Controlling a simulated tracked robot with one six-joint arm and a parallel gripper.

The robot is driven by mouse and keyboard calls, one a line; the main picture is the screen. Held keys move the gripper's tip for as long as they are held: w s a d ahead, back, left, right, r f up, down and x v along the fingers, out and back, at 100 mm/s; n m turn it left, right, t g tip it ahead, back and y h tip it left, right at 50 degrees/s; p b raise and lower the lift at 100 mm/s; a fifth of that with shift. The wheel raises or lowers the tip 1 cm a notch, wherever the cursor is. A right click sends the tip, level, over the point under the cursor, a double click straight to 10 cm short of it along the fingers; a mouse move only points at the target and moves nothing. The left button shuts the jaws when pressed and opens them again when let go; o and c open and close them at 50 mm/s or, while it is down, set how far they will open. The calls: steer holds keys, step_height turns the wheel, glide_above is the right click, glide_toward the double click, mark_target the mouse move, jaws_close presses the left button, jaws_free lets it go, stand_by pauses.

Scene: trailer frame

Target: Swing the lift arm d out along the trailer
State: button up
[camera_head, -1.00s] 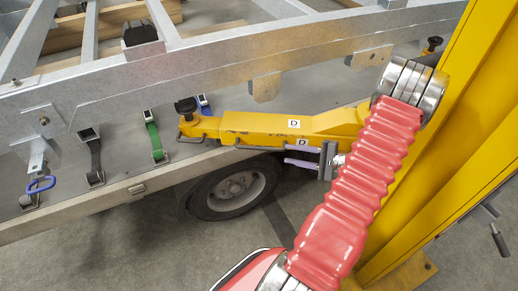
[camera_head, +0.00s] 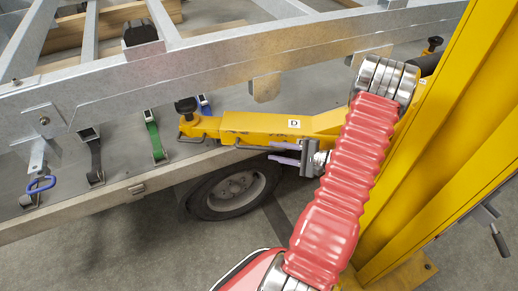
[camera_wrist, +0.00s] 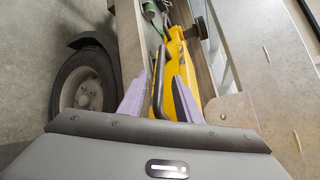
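The yellow lift arm d (camera_head: 262,124) lies along the trailer's side and joins the yellow post at the right. A "D" label shows on its top. It carries a round dark pad at its left end. In the wrist view the lift arm (camera_wrist: 180,62) runs away ahead, with a dark bar handle (camera_wrist: 158,78) on its side. My gripper (camera_head: 284,153) is at the arm's near side, below the label. Its purple fingers are apart. In the wrist view the handle stands between the open fingers (camera_wrist: 158,100); contact with either finger is not clear.
The yellow post (camera_head: 425,140) stands close at the right. The trailer's grey frame rail (camera_head: 200,72) runs above the lift arm. A wheel (camera_head: 230,192) sits below the trailer bed's edge. Green, black and blue straps (camera_head: 154,140) hang at the left. The floor in front is clear.

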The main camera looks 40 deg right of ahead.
mark_target(260, 148)
steer(key=x, duration=0.7)
steer(key=shift+w+a, duration=0.1)
steer(key=shift+c, duration=0.2)
jaws_close()
